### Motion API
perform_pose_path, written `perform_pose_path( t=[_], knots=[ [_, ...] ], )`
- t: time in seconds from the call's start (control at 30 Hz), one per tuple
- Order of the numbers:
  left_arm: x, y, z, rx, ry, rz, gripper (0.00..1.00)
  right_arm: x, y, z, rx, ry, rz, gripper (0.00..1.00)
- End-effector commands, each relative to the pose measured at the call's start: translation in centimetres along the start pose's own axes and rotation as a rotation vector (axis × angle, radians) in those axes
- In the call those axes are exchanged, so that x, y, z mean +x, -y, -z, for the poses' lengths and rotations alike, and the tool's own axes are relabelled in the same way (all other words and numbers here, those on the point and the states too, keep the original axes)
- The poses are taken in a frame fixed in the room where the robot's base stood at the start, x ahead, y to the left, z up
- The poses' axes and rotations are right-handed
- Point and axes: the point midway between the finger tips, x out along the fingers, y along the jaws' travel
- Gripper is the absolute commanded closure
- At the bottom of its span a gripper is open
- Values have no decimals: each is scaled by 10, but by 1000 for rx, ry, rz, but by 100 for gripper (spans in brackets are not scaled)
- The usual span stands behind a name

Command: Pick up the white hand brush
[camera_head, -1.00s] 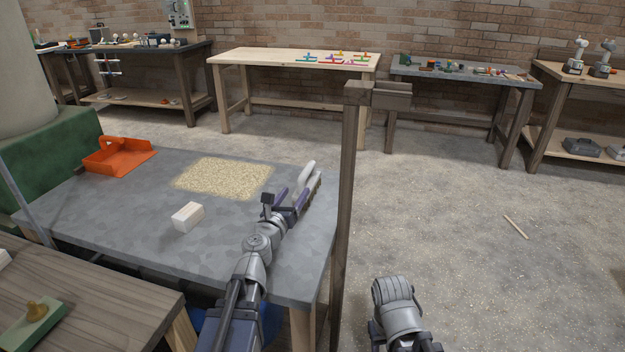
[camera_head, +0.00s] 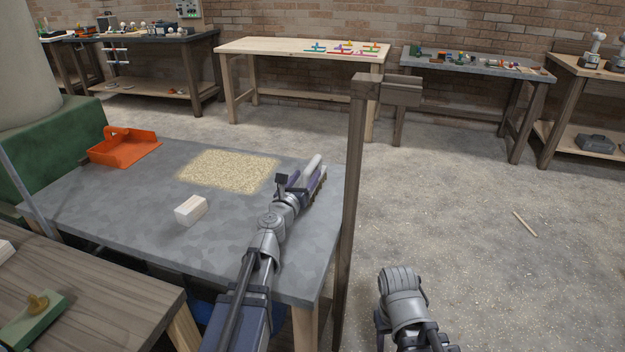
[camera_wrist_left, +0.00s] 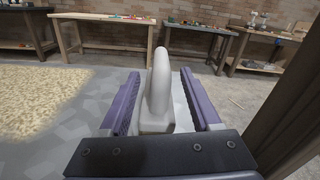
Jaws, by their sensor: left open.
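The white hand brush (camera_head: 314,163) is at the right end of the grey table, near the wooden post. My left gripper (camera_head: 304,180) is open at the brush and partly covers it in the head view. In the left wrist view, the white handle (camera_wrist_left: 158,88) stands between the two purple fingers of my left gripper (camera_wrist_left: 160,76). Narrow gaps show on both sides of the handle, so the fingers do not appear closed on it. The lower part of the brush is mostly hidden. My right arm shows at the bottom of the head view, but its gripper does not.
A wooden post (camera_head: 351,210) stands close to the right of the brush. Open floor lies beyond it.

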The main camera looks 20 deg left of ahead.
Motion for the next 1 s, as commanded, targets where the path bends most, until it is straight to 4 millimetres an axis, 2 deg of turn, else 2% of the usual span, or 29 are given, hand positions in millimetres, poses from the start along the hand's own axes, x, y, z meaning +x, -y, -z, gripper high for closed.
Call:
perform_pose_path(
  t=[0.27,0.53,1.0],
  knots=[
    [42,2,-4,0,0,2,36,-5,0,0,0,0,0,50],
    [45,2,-4,0,0,1,36,-5,0,0,0,0,0,50],
    [44,2,-4,0,0,1,87,-5,0,0,0,0,0,50]
  ],
)
